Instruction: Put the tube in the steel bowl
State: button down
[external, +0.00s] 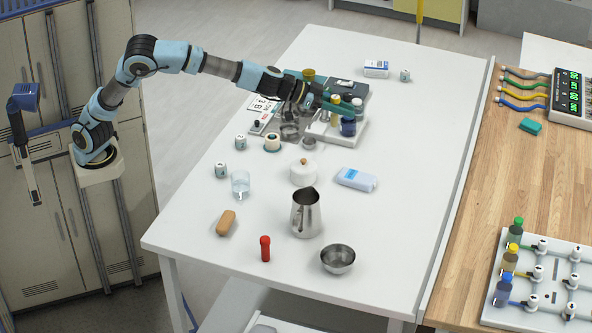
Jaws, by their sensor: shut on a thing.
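My gripper (309,101) is over the far half of the white table, at the left edge of a white tray with bottles. It is shut on a long dark green thing (337,108) that sticks out to the right and looks like the tube. Its ends and the grip itself are small and partly hidden, and I cannot tell how far it is above the tray. The steel bowl (338,259) stands upright near the table's front edge, well away from my gripper. No object shows inside it.
A glass (240,184), a brown item (226,222) and a red item (265,248) are to the left. The table right of the bowl is clear.

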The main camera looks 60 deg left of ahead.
jog(key=s+d+n+y, duration=0.1)
jog(key=s+d, duration=0.4)
jog(key=d, duration=0.7)
jog(key=s+d+n+y, duration=0.1)
jog(key=s+d, duration=0.4)
jog(key=d, duration=0.7)
jog(key=shift+t, duration=0.4)
jog(key=shift+f+p, duration=0.6)
jog(key=shift+f, duration=12.8)
jog(key=c, duration=0.6)
grip_release()
jog(key=shift+r, duration=0.1)
